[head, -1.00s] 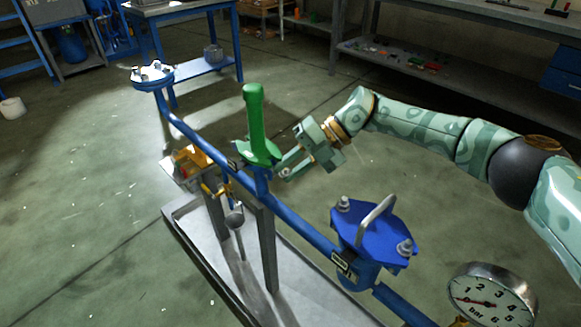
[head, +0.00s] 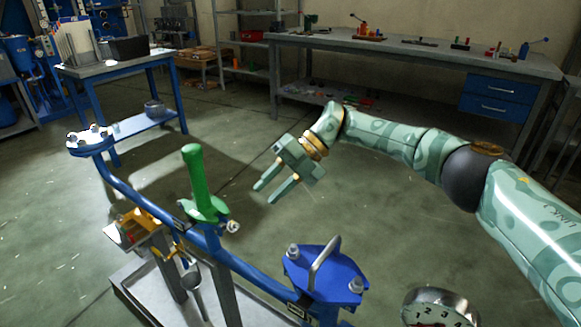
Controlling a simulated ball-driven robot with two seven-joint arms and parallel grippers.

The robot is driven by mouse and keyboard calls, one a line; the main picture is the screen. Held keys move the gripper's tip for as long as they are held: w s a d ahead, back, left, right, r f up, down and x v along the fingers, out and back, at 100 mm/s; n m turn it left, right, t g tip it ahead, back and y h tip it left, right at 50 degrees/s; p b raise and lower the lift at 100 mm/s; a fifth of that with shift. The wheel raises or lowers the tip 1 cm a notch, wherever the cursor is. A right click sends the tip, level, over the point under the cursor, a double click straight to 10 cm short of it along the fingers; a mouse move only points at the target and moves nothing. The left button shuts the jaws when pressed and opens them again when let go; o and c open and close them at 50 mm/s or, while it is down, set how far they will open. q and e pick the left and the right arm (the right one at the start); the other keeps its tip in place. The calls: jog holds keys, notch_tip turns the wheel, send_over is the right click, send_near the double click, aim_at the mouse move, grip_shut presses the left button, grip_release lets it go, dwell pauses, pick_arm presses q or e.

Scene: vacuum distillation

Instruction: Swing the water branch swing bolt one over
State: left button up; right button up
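A green cover with an upright green handle (head: 195,172) sits on the blue pipe (head: 145,203). A small metal bolt end (head: 233,227) sticks out at the right side of this green cover. My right gripper (head: 267,192) is in the air to the right of the green cover and apart from it. Its two fingers are spread and nothing is between them. A blue cover (head: 325,272) with a metal loop handle stands nearer, with bolt nuts at two corners. Which bolt is the water branch's swing bolt one, I cannot tell. My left gripper is out of view.
A pressure gauge (head: 440,308) is at the bottom right. A bolted flange (head: 90,139) ends the pipe at the left. A grey tray (head: 132,305) lies below the pipe. Workbenches (head: 420,60) stand behind. The floor behind my gripper is clear.

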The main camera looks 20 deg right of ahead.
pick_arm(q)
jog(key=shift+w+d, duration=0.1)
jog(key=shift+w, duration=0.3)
pick_arm(e)
jog(key=v, duration=0.6)
jog(key=shift+d+f, duration=0.1)
